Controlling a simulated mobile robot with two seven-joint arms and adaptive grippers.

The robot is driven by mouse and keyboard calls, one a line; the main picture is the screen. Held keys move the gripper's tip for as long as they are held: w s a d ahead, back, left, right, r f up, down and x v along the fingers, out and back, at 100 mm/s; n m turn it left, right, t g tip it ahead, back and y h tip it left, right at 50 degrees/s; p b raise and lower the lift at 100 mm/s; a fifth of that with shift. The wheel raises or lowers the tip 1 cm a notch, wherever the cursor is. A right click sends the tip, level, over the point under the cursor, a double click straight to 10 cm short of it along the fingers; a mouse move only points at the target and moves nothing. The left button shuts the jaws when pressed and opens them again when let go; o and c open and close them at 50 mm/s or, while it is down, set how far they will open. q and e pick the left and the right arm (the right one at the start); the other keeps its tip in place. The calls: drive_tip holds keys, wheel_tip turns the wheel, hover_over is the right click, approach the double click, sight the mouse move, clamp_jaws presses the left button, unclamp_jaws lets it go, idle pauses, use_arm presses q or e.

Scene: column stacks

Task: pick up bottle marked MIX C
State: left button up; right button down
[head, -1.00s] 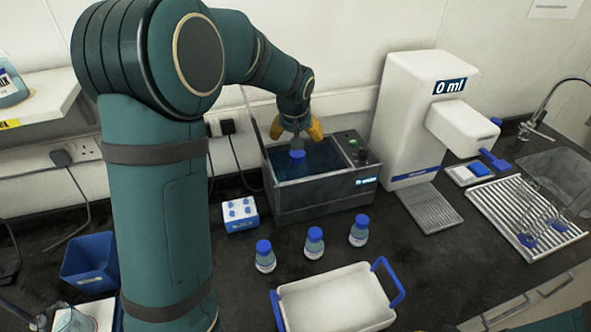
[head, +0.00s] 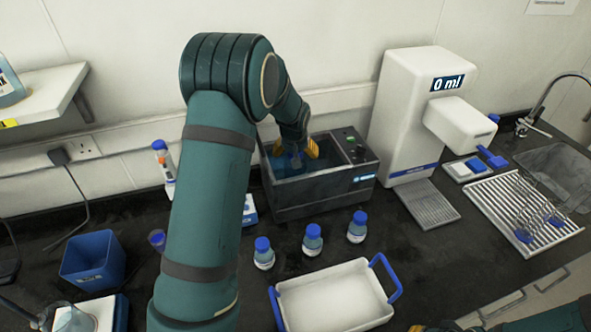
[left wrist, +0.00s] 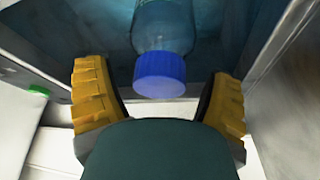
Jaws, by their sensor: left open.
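A clear bottle with a blue cap stands in the grey water bath (head: 325,195). In the left wrist view the bottle (left wrist: 163,28) has its cap between the two yellow fingers, with gaps on both sides. My left gripper (head: 292,152) is open over the bath, its fingers reaching down around the cap. Three more blue-capped bottles stand on the bench in front of the bath: left (head: 264,254), middle (head: 312,240) and right (head: 357,227). No MIX C marking is readable on any bottle. Only a yellow sliver at the bottom edge may be my right gripper (head: 428,328).
A white tray with blue handles (head: 335,297) lies at the front. A white dispenser reading 0 ml (head: 408,115) stands right of the bath, near a drying rack (head: 525,215) and sink. A blue bin (head: 92,262) stands at left. My left arm hides part of the bench.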

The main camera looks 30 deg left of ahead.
use_arm(q)
drive_tip(key=c, duration=1.4)
